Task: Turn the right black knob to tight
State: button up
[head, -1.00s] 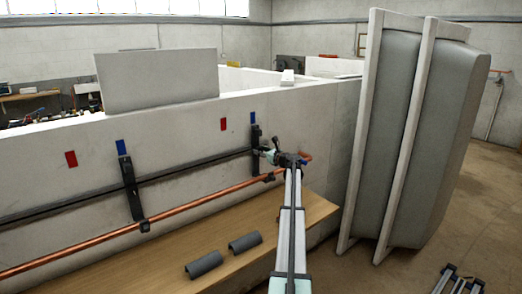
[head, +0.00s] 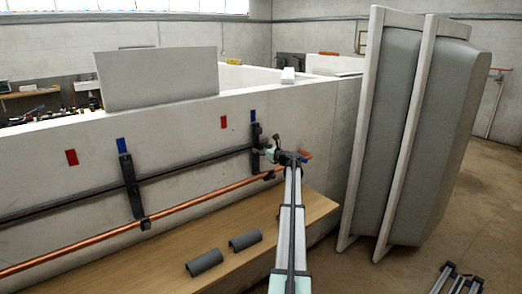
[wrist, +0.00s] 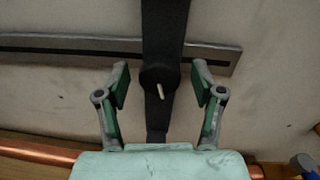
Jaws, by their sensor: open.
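The right black knob (wrist: 152,77) is round and dark, on a vertical black bracket, with a short white pointer mark aimed down and slightly right in the wrist view. My gripper (wrist: 161,72) is open, with one green-padded finger on each side of the knob and clear gaps to it; how far its tips are from the wall I cannot tell. In the head view, my gripper (head: 269,150) is at the right bracket (head: 255,138) on the white wall, and the knob is not clear there. A blue tag (head: 253,116) and a red tag (head: 224,122) mark the wall nearby.
A copper pipe (head: 190,209) runs along the wall below a dark rail (head: 190,170). A second bracket (head: 131,188) stands to the left. Two grey half-shells (head: 205,262) lie on the wooden bench (head: 290,213).

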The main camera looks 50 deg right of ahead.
jog(key=shift+s, duration=0.15)
jog(key=s+a, duration=0.2)
jog(key=s, duration=0.9)
jog(key=shift+s, duration=0.3)
jog(key=shift+r, duration=0.1)
